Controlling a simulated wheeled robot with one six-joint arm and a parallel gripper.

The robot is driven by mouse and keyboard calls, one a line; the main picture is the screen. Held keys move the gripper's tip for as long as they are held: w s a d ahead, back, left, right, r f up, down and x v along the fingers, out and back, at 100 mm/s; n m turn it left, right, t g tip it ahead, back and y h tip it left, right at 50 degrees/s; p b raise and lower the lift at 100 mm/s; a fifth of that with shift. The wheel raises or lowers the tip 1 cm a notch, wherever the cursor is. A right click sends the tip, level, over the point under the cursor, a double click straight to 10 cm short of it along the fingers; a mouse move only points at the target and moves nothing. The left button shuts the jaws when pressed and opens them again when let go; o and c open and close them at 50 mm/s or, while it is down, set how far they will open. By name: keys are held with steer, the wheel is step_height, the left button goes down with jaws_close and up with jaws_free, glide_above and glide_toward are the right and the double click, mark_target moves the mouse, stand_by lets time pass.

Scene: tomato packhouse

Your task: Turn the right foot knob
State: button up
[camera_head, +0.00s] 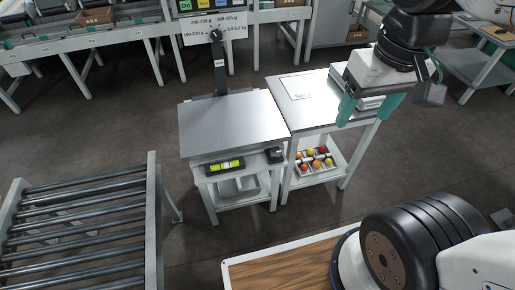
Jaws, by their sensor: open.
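A weighing bench with a bare steel plate (232,122) stands in the middle of the view. A black knob (275,155) sits at the right front corner below the plate; which way it is turned is too small to tell. A spirit level with a yellow-green vial (225,166) lies at the front, left of the knob. No matching left knob can be made out. My gripper (367,109) has teal fingers spread apart with nothing between them. It hangs over the right side table, to the right of and apart from the knob.
The side table (284,112) carries a paper sheet (303,86); a crate of tomatoes (314,165) sits on its lower shelf. A grey bin (240,186) is under the plate. A roller conveyor (88,215) stands at left. A dark post (220,68) rises behind the plate.

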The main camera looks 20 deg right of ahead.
steer(key=w+a+f+m, duration=0.1)
steer(key=w+f, duration=0.4)
steer(key=w, duration=0.8)
steer(key=m+g, duration=0.1)
steer(key=m, duration=0.1)
glide_above(275, 151)
steer(key=s, duration=0.1)
step_height(275, 151, down, 24)
steer(key=r, duration=0.1)
steer(key=shift+m, duration=0.4)
steer(key=f, duration=1)
steer(key=w+f, duration=0.1)
steer(key=f, duration=0.4)
steer(key=shift+d+f, duration=0.1)
steer(key=shift+f, duration=0.45)
steer(key=c, duration=1)
